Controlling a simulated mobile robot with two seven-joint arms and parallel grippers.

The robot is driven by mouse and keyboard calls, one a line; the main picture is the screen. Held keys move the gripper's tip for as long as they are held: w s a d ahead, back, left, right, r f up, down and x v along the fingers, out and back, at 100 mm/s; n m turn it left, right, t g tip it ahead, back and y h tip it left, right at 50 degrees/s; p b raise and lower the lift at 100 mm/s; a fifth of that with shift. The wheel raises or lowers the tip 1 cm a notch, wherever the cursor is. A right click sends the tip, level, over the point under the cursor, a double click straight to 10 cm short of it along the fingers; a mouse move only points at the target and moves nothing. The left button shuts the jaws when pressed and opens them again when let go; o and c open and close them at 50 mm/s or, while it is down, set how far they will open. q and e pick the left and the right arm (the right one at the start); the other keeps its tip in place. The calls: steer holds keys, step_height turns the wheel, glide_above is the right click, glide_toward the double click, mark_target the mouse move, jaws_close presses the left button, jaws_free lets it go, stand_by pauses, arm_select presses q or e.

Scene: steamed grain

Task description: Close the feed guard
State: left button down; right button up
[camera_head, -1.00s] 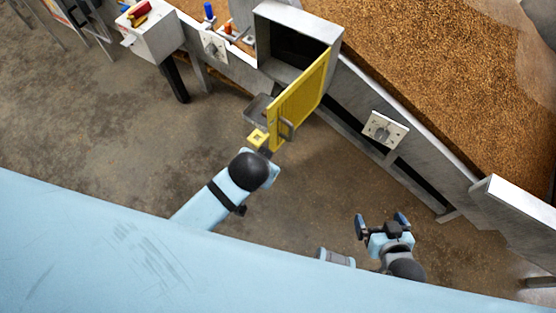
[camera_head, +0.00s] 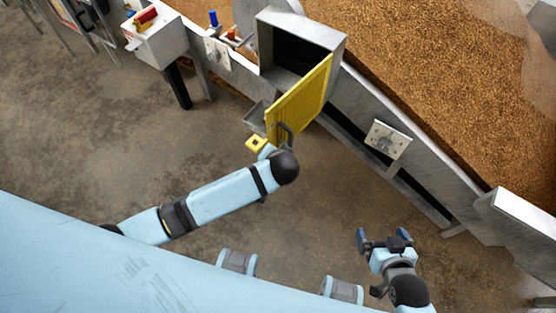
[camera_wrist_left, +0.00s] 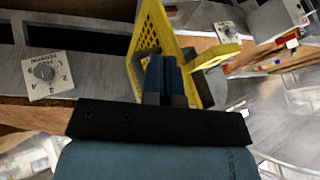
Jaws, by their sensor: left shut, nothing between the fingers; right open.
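The feed guard (camera_head: 303,95) is a yellow perforated panel standing open, swung outward from the front of a grey metal box (camera_head: 341,60). My right gripper (camera_head: 383,238) is open and empty, low on the right, away from the guard.
A grey wall (camera_head: 440,172) runs beside the box, with a bed of brown grain (camera_head: 420,80) behind it. A white dial plate (camera_head: 387,139) is on the wall right of the guard. A control box (camera_head: 155,42) stands at upper left. The concrete floor in front is clear.

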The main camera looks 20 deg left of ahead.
arm_select(q)
steer(key=shift+w+a+r, duration=0.1)
steer(key=shift+w+a, duration=0.25)
steer(key=shift+a, duration=0.45)
steer(key=shift+w+a+r, duration=0.1)
steer(key=shift+w+a, duration=0.25)
steer(key=shift+a, duration=0.4)
steer(key=shift+a, duration=0.15)
